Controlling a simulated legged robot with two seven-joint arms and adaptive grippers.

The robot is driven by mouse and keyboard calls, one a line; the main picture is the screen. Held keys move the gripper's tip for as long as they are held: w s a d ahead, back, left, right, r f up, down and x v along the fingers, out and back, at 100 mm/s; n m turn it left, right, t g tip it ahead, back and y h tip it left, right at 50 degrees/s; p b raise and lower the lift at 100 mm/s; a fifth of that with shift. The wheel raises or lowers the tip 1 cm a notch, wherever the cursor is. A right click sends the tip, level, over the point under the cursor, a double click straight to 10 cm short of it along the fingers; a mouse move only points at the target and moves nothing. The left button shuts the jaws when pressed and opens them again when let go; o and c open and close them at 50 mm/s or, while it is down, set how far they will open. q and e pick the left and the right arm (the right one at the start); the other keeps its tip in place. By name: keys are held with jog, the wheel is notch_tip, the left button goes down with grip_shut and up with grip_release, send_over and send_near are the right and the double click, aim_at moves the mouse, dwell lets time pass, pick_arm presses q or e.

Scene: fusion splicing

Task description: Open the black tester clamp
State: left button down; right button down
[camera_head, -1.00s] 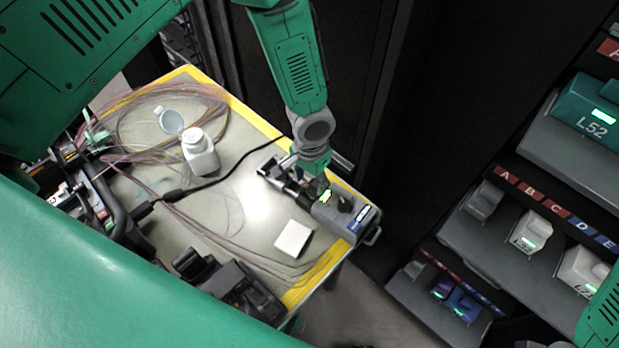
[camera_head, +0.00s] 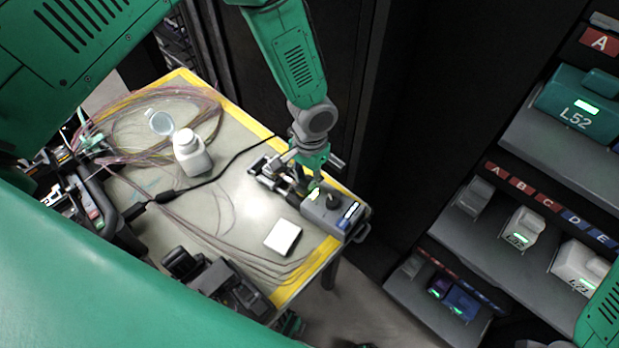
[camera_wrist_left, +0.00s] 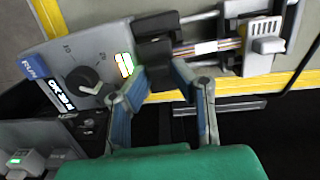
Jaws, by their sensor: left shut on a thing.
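The grey tester (camera_head: 334,213) with a dial and a lit display sits at the far right edge of the table; it also shows in the left wrist view (camera_wrist_left: 72,65). The black tester clamp (camera_wrist_left: 156,52) lies beside the lit display, at the start of the tester's rail section. My left gripper (camera_wrist_left: 160,70) has its two blue-padded fingers on either side of the clamp's near part and is shut on it. In the head view my left gripper (camera_head: 305,180) partly hides the clamp. My right gripper is out of view.
Shelves with labelled modules (camera_head: 577,111) stand to the right.

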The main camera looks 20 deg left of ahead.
pick_arm(q)
jog(key=shift+w+g+b, duration=0.2)
jog(key=shift+g+b, duration=0.5)
jog(key=shift+g, duration=0.3)
jog(key=shift+w+a+g+b, duration=0.1)
jog(key=shift+a+g+b, duration=0.05)
jog(key=shift+g+b, duration=0.25)
jog(key=g+b, duration=0.1)
jog(key=d+g+y+b, duration=0.1)
jog(key=b, duration=0.1)
jog(key=shift+w+r, duration=0.2)
jog(key=shift+w, duration=0.1)
jog(key=shift+g+b, duration=0.3)
jog(key=shift+b, duration=0.15)
jog(key=shift+w+a+r+g+b, duration=0.1)
jog(key=shift+a+r+g+b, duration=0.1)
jog(key=shift+a+g+b, duration=0.1)
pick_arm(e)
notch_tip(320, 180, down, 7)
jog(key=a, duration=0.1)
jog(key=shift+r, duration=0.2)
pick_arm(q)
jog(key=shift+d+r, duration=0.1)
jog(key=shift+d, duration=0.1)
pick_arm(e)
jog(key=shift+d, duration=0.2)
